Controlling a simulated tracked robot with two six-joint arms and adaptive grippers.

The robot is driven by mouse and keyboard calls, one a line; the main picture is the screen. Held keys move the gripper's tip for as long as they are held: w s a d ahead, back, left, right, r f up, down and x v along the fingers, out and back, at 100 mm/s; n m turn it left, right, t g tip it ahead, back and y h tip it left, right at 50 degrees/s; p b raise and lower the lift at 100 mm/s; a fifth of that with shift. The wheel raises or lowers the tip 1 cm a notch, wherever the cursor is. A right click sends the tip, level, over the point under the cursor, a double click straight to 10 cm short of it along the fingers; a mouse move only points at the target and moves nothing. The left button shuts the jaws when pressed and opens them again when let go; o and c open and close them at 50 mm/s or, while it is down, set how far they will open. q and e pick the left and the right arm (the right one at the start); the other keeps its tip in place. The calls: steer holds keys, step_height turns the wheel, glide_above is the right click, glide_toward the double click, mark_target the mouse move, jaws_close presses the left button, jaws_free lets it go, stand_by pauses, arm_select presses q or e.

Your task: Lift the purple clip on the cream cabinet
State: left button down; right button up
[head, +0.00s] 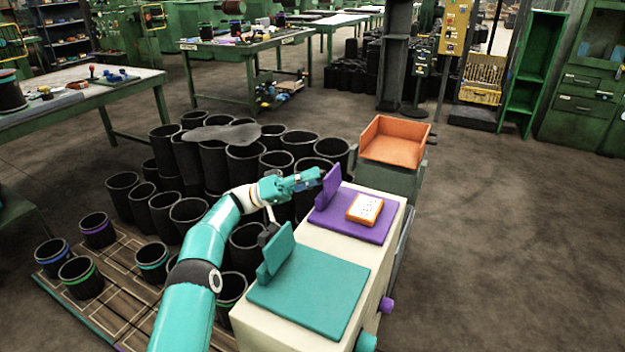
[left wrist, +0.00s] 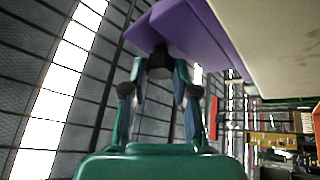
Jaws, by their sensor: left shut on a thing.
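The purple clip (head: 330,188) stands tilted up at the left edge of a purple board (head: 340,221) on the cream cabinet (head: 385,255). My left gripper (head: 316,178) is at the clip's left side, level with its upper part. In the left wrist view, its two fingers (left wrist: 160,80) are closed around a dark block on the purple clip (left wrist: 178,28). My left fingers partly hide this dark block. My right gripper is not in view.
A white pad with an orange edge (head: 365,209) lies on the purple board. In front are a teal clip (head: 277,250) and teal board (head: 310,292). An orange tray (head: 394,148) stands behind the cabinet. Many black sleeves (head: 243,160) crowd the left; the right floor is clear.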

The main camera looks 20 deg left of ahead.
arm_select(q)
steer(key=c, duration=0.9)
jaws_free()
steer(key=shift+a+f, duration=0.15)
steer(key=shift+f, duration=0.05)
steer(key=shift+r, duration=0.1)
step_height(320, 180, up, 10)
steer(key=shift+s, duration=0.1)
